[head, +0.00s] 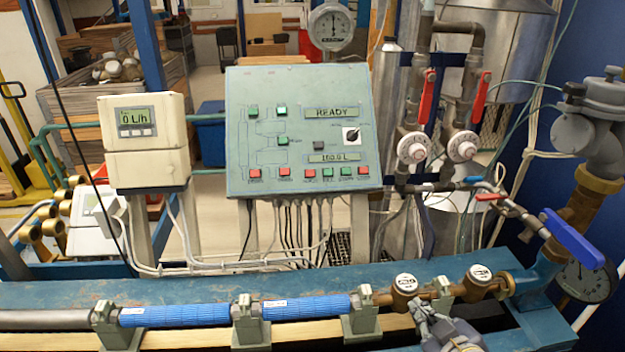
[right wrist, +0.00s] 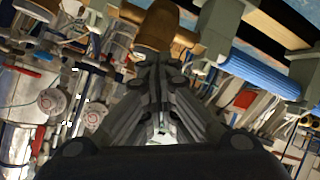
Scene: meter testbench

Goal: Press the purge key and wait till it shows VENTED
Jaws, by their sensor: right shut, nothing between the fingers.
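The teal control panel (head: 240,130) stands behind the bench. My right gripper (head: 428,315) is shut and empty, low at the front right, near the brass meters and well apart from the panel. Its closed fingers (right wrist: 157,75) also show in the right wrist view. My left gripper is out of view.
Blue-sleeved pipes (head: 175,313) and brass meters (head: 405,284) lie along the bench front. Pipework with red-handled valves (head: 425,97) and a blue lever (head: 572,238) stands at the right. A white flow display box (head: 146,140) stands left of the panel.

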